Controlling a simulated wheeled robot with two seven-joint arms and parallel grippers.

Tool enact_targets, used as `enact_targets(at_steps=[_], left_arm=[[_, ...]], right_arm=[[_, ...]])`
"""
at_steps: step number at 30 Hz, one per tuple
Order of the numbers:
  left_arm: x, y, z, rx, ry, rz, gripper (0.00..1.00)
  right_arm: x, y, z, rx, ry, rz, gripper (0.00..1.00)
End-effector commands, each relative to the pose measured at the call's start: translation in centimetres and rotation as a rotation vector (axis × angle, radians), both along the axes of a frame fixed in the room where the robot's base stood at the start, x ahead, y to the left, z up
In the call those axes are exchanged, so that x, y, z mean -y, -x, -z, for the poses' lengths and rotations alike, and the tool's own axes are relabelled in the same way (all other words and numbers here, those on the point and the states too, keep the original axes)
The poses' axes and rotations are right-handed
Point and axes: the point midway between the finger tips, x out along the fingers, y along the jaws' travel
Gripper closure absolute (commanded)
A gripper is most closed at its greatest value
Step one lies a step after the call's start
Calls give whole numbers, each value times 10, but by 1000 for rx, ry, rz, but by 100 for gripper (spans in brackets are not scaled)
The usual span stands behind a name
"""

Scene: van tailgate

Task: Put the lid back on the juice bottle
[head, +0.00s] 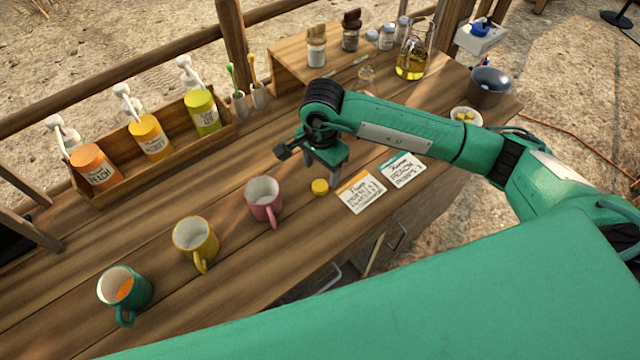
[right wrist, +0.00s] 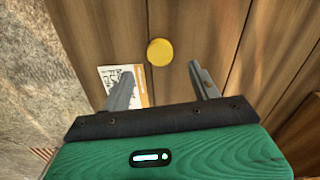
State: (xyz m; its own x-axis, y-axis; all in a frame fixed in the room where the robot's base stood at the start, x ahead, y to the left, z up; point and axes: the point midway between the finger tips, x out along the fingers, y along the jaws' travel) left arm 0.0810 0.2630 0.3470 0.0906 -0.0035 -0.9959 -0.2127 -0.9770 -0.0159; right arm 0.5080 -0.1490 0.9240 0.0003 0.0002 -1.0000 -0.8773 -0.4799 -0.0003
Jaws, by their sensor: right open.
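A round yellow lid (head: 320,187) lies flat on the wooden counter, right of the pink mug. It also shows in the right wrist view (right wrist: 160,52), just beyond and between the fingertips. My right gripper (head: 328,166) is open and empty, pointing down above the counter close to the lid, not closed on it. A clear glass bottle (head: 411,62) with yellow liquid stands upright at the back right; it may be the juice bottle, but I cannot tell for sure. My left gripper is not in view.
Pink (head: 263,198), yellow (head: 195,240) and green (head: 124,290) mugs stand to the left. Two cards (head: 361,191) lie right of the lid. A wooden rack (head: 160,165) holds pump bottles. A dark bowl (head: 489,85) and a small white bowl (head: 466,117) are at the right.

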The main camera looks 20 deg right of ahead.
Motion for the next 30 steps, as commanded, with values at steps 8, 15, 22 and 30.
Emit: enact_targets(at_steps=[8, 15, 22, 30], left_arm=[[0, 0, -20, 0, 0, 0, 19], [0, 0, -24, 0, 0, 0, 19], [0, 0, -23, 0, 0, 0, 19], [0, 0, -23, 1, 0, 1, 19]], right_arm=[[-4, 3, 26, -7, 0, 2, 38], [-4, 1, 50, -1, 0, 1, 38], [-4, 1, 52, 0, 0, 0, 38], [-4, 1, 51, 0, 0, 0, 71]])
